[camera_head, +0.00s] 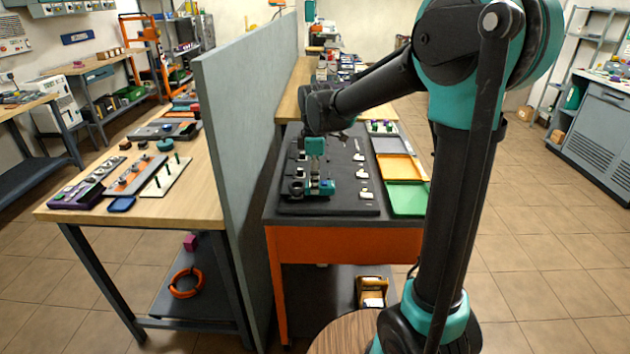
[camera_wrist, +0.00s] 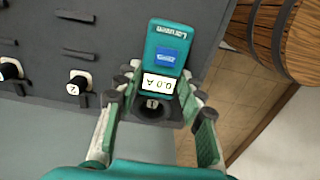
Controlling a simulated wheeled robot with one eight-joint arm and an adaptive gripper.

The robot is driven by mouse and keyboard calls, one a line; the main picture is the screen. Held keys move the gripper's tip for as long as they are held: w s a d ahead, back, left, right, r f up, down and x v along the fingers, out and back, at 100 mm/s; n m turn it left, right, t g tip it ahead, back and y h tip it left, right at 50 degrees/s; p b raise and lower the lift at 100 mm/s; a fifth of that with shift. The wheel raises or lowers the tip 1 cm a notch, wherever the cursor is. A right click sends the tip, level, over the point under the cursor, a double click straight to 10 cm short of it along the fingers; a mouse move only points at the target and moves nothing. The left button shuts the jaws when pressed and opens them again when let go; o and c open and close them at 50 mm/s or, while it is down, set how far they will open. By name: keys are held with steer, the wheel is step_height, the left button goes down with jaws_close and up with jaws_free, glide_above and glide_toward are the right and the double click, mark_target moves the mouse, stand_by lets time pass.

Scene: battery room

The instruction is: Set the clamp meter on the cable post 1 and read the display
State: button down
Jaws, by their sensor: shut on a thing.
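The clamp meter (camera_wrist: 169,45) is teal with a blue button, and its lit display (camera_wrist: 159,83) reads 0.0 A, upside down in the wrist view. My gripper (camera_wrist: 160,78) has its fingers on both sides of the meter and is shut on it. The meter's dark jaw end (camera_wrist: 153,111) lies at a white label "1", which marks cable post 1 (camera_wrist: 152,104). Whether the jaws fully encircle the post is hard to tell. In the head view, my gripper (camera_head: 314,172) points down over the black board, with the teal meter (camera_head: 325,187) low at its fingers.
A post labelled 2 (camera_wrist: 78,84) and another labelled post (camera_wrist: 11,70) stand beside it on the dark board (camera_head: 345,208). Green (camera_head: 406,198) and orange (camera_head: 400,167) trays lie right of the board. A grey partition (camera_head: 245,150) stands at left. A wooden barrel (camera_wrist: 278,40) is near the table edge.

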steer(key=shift+f, duration=0.55)
steer(key=c, duration=1.2)
jaws_free()
step_height(320, 180, up, 11)
stand_by(0.5)
